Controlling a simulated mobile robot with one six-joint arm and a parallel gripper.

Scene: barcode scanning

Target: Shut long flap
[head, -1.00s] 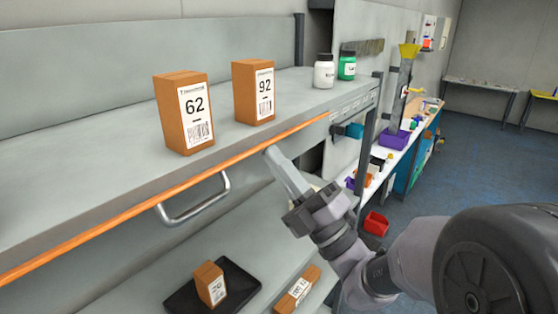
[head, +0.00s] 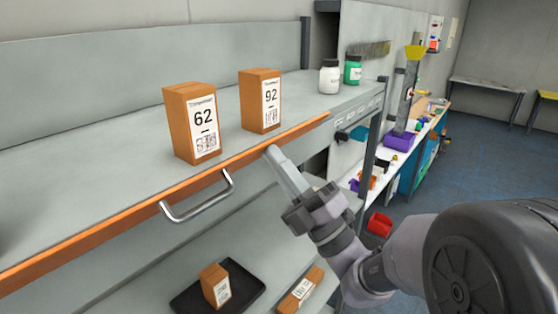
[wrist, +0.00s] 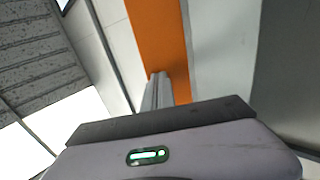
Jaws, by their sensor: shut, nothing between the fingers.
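The orange strip also shows in the wrist view (wrist: 157,35). My gripper (head: 272,152) is shut and empty, with its fingertips at the orange strip, right of the handle. In the wrist view my shut fingers (wrist: 158,88) overlap the strip; I cannot tell whether they touch it.
Box 62 (head: 178,130) and box 92 (head: 250,105) stand on the upper shelf (head: 100,150), near its front. A white jar (head: 329,79) and a green jar (head: 352,71) stand farther right. Below, a black tray (head: 185,299) holds a small box (head: 209,283); another box (head: 297,290) lies beside it.

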